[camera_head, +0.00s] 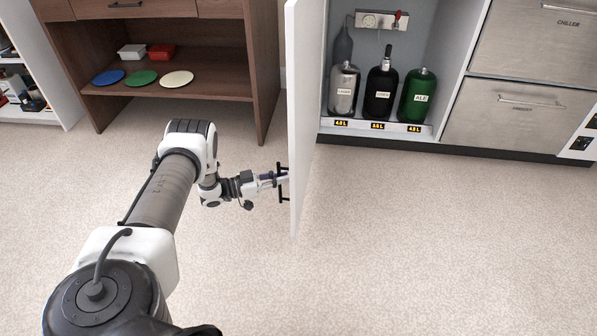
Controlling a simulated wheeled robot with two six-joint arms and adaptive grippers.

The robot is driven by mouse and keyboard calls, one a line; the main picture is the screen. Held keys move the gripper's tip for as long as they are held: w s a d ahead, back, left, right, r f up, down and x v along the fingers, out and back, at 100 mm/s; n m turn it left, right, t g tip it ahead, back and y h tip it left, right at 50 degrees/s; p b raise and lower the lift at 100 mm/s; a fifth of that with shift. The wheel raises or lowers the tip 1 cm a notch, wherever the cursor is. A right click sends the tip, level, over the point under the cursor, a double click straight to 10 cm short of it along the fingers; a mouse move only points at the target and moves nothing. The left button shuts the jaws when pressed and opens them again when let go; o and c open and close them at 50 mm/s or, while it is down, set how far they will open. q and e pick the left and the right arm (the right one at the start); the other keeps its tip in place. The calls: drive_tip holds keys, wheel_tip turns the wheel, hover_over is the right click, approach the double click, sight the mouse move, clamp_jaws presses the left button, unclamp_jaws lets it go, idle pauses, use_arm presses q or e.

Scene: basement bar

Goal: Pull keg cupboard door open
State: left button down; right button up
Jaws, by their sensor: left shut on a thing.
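The white keg cupboard door (305,90) stands wide open, swung out toward me and seen nearly edge-on. My left gripper (279,181) is at the door's outer side, to its left, shut on the dark door handle (284,198). Inside the open keg cupboard (405,55) stand three kegs: a silver one (344,90), a black one (381,92) and a green one (417,95) labelled ALE. The door's inner face shows little. My right gripper is not in view.
A brown shelf unit (265,70) with coloured discs and small trays stands left of the door. Steel drawers (505,115), one marked CHILLER, are to the right. The floor (420,240) in front and right of the door is clear.

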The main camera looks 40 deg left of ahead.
use_arm(q)
drive_tip(key=a, duration=0.1)
drive_tip(key=s+a, duration=0.1)
drive_tip(key=a, duration=0.1)
drive_tip(key=s+a, duration=0.1)
drive_tip(key=shift+a+f, duration=0.15)
drive_tip(key=shift+a, duration=0.2)
drive_tip(key=c, duration=1.2)
unclamp_jaws()
drive_tip(key=shift+s, duration=0.1)
drive_tip(key=shift+a, duration=0.15)
drive_tip(key=v, duration=1.1)
drive_tip(key=shift+s+a, duration=0.2)
drive_tip(key=shift+s, duration=0.15)
